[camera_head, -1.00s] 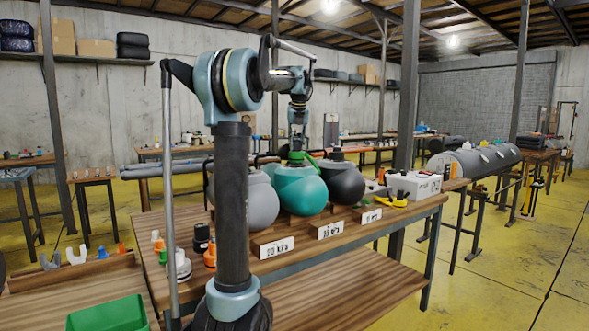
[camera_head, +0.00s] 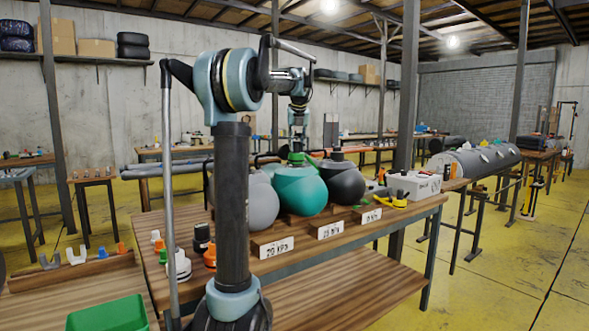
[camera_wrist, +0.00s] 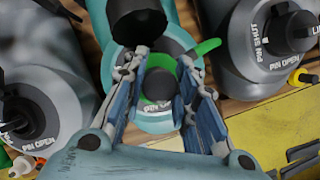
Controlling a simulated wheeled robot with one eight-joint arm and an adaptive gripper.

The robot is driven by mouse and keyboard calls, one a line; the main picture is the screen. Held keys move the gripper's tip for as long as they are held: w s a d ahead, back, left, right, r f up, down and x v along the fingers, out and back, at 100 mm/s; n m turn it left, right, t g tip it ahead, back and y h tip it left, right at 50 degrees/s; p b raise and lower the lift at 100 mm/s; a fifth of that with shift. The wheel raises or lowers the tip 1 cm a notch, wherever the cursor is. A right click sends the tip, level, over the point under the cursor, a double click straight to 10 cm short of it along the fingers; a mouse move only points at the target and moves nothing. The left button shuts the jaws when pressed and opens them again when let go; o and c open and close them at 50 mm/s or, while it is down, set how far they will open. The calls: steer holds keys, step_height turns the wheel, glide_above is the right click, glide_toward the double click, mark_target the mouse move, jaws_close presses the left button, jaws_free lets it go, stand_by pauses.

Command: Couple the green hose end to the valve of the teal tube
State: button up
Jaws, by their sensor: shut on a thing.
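The teal tube (camera_head: 299,190) stands on the wooden bench between a grey tube and a black tube. In the wrist view its light collar (camera_wrist: 188,44) surrounds the middle of the picture. My gripper (camera_head: 297,147) is right above the teal tube's top. In the wrist view my gripper (camera_wrist: 162,68) is shut on the green hose end (camera_wrist: 155,86), which has a dark round body and a green lever (camera_wrist: 207,47) to the right. The hose end is over the valve. The fingers hide the joint, so I cannot tell whether it is seated.
The grey tube (camera_head: 262,204) and black tube (camera_head: 343,184) stand close on both sides. Pressure cards (camera_head: 330,230) stand in front. A white box (camera_head: 414,184) and yellow tool (camera_head: 398,201) lie to the right. A green bin (camera_head: 108,314) is at the front left.

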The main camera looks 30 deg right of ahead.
steer(key=shift+f, duration=0.5)
stand_by(0.4)
steer(key=o, duration=1.2)
steer(key=v, duration=1.2)
steer(key=shift+a, duration=0.1)
